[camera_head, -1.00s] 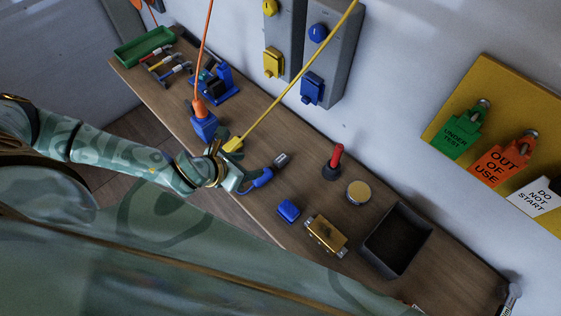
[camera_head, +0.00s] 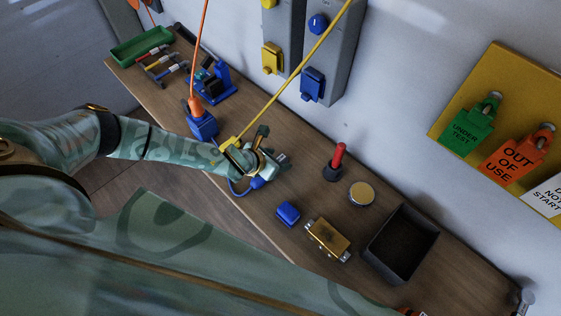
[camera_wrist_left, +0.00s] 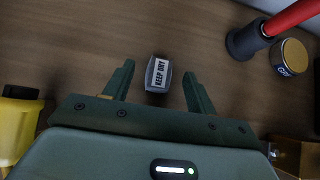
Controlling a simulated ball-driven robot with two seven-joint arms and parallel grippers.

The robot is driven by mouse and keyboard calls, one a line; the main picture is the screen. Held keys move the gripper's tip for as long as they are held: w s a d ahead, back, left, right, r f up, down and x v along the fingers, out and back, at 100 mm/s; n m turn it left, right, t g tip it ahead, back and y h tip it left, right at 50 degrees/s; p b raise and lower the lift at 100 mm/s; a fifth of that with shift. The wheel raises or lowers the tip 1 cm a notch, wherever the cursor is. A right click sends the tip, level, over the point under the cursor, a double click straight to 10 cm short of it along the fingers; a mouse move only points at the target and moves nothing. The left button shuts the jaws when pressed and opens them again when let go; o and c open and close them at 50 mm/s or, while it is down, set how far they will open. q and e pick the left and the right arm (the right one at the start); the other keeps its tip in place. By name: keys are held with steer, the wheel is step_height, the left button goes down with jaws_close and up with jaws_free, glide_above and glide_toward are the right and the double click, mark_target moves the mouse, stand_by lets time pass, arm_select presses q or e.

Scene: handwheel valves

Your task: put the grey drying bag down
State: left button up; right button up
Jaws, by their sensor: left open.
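The grey drying bag (camera_wrist_left: 158,75), a small block with a white "KEEP DRY" label, shows in the left wrist view. It appears to lie on the wooden bench. My left gripper (camera_head: 275,147) is open in the head view, low over the bench beside the yellow plug. In the left wrist view its two fingers stand on either side of the bag, with a gap to each. In the head view I cannot make the bag out clearly behind the gripper. My right gripper is not in view.
On the bench (camera_head: 160,103) stand a blue block (camera_head: 288,213), a brass box (camera_head: 327,240), a round tin (camera_head: 361,194), a red-handled tool (camera_head: 335,163) and a dark open bin (camera_head: 402,245).

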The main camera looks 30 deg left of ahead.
arm_select(q)
steer(key=shift+w+d+f, duration=0.1)
steer(key=shift+w+f, duration=0.15)
steer(key=shift+f, duration=0.05)
steer(key=shift+r, duration=0.1)
steer(key=c, duration=1.1)
